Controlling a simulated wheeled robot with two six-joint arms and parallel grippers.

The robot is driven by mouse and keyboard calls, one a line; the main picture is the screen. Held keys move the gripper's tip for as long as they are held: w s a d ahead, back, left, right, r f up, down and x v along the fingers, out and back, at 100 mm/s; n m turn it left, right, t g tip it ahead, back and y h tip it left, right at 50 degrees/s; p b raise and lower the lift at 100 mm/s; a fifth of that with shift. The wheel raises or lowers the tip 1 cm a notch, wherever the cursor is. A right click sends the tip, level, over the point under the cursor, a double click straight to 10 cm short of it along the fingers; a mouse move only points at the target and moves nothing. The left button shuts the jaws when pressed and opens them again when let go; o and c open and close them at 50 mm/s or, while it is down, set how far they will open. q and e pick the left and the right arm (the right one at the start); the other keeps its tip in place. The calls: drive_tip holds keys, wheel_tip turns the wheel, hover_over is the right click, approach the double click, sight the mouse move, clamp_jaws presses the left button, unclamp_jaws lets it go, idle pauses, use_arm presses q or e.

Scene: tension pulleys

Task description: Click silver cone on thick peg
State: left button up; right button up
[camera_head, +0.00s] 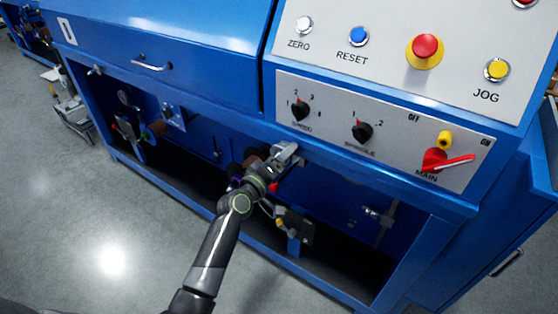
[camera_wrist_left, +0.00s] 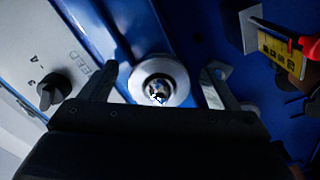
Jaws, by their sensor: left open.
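A round silver piece (camera_wrist_left: 172,92), which looks like the silver cone, shows end-on in the left wrist view, with a darker centre. I cannot tell whether it sits on a peg, and no thick peg can be made out clearly. My left gripper (camera_wrist_left: 160,72) is open, with one finger on each side of the silver piece and a visible gap to both. In the head view my left gripper (camera_head: 285,156) reaches under the front edge of the control panel and hides what is there. My right gripper is not in view.
A blue machine cabinet (camera_head: 190,100) surrounds an open bay below the panel. The control panel (camera_head: 385,130) above the gripper carries knobs, buttons and a red main switch (camera_head: 440,160). In the wrist view a black knob (camera_wrist_left: 52,90) is at left and a yellow label (camera_wrist_left: 280,52) at right.

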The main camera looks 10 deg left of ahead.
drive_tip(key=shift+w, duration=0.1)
use_arm(q)
drive_tip(key=v, duration=1.7)
drive_tip(key=shift+s+b, duration=0.2)
drive_tip(key=shift+b, duration=0.2)
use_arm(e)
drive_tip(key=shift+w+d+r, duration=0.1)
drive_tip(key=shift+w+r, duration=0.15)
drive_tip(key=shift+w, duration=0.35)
use_arm(q)
drive_tip(key=shift+a, duration=0.1)
